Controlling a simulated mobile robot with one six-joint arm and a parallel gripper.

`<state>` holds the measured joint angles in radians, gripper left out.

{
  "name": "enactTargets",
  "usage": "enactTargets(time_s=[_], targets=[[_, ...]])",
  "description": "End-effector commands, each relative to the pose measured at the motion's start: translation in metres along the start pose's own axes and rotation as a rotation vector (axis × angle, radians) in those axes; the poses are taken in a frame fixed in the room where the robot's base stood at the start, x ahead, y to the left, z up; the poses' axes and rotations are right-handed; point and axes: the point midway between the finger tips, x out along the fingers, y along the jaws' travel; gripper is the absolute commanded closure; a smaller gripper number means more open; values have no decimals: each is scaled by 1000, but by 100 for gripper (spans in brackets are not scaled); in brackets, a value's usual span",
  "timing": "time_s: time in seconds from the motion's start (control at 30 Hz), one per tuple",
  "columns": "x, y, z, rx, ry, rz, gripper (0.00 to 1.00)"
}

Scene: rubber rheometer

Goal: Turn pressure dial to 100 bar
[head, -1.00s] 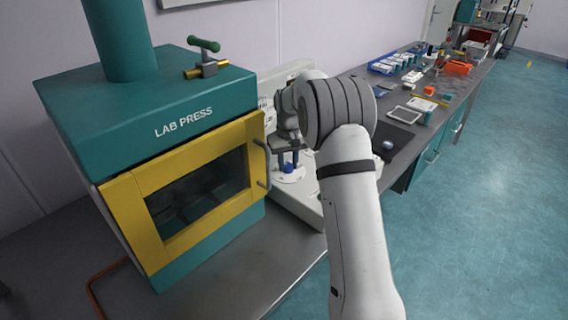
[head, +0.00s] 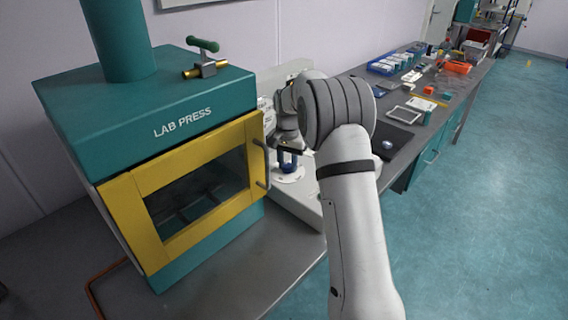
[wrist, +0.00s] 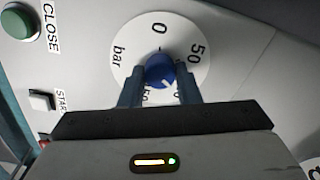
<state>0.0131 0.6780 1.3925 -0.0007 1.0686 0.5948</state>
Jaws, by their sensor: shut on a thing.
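The pressure dial's blue knob (wrist: 159,70) sits in the middle of a round white scale (wrist: 203,38) in the wrist view. The scale reads bar, 0 and 50, with a partly hidden 150 at lower left. My gripper (wrist: 159,84) is shut on the knob, one finger on each side. In the head view the knob (head: 287,169) shows small below my wrist.
A green CLOSE button (wrist: 19,22) and a white START button (wrist: 41,100) lie left of the dial. The teal and yellow lab press (head: 185,190) stands close on the left. Its door handle (head: 262,163) is near my gripper. The bench beyond holds several small items.

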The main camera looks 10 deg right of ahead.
Motion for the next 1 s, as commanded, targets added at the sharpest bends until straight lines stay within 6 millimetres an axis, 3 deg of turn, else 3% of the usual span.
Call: enactTargets(time_s=[0.57,0.6,0.83,1.0], targets=[[5,1,4,30,-15,9,93],[5,1,4,30,-15,9,68],[3,0,3,30,-8,5,49],[2,0,2,29,-5,3,48]])
